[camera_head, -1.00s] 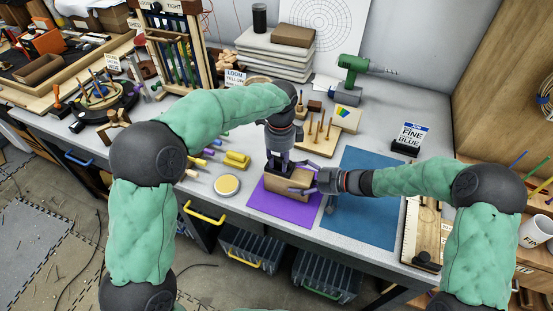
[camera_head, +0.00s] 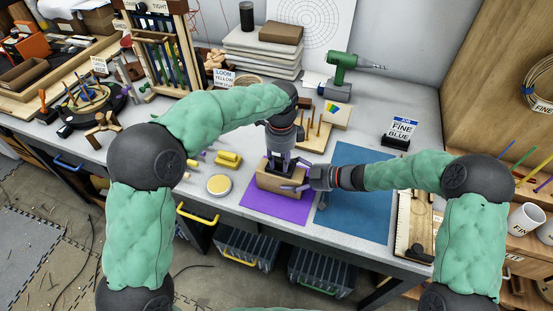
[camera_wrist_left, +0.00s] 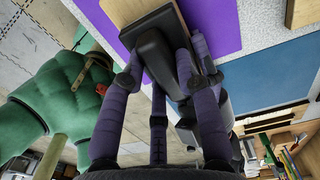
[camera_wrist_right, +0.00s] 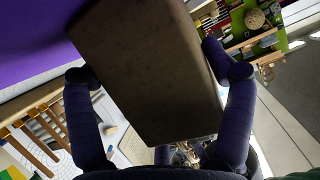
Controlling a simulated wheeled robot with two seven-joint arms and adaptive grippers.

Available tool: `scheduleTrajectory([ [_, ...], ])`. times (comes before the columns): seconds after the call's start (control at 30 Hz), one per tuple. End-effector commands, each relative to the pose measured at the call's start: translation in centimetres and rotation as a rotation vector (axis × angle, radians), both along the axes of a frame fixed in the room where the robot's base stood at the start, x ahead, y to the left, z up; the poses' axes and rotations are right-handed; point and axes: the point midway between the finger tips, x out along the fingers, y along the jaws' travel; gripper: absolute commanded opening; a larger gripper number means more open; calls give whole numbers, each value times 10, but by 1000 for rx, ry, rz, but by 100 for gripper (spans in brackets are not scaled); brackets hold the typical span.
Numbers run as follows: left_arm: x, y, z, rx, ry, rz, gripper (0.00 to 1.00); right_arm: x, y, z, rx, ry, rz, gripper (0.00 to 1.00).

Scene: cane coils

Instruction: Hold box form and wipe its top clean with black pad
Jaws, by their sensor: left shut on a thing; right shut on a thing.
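The tan wooden box form (camera_head: 267,184) sits on the purple mat (camera_head: 278,209). The black pad (camera_head: 270,166) is on its top face, partly hidden by my fingers. My left gripper (camera_head: 281,163) is shut on the pad's black grip from above. The left wrist view shows the pad (camera_wrist_left: 133,30) flat against the box top, with wood showing past its edge. My right gripper (camera_head: 298,186) is shut on the box form from the right side. In the right wrist view, its fingers straddle the box form (camera_wrist_right: 145,70), whose face looks dark brown in shadow.
A blue mat (camera_head: 352,205) lies to the right. A yellow round tin (camera_head: 219,185) and yellow block (camera_head: 228,159) stand to the left. A pegged wooden board (camera_head: 317,135) is behind. The bench's front edge is just before the purple mat.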

Motion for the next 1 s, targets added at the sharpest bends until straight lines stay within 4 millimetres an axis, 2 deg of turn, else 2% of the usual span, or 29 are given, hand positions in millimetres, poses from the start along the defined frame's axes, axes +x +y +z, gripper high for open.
scheduleTrajectory([
  [0.23, -3, -11, -2, 0, 1, 0, 6, 0, 0, 0, 0, 0, 0, 46],
  [0.57, -4, -12, -2, 0, 3, 0, 6, 0, 0, 0, 0, 0, 0, 46],
  [1.0, -2, -12, 33, -1, -1, 0, 6, 0, 0, 0, 0, 0, 0, 46],
])
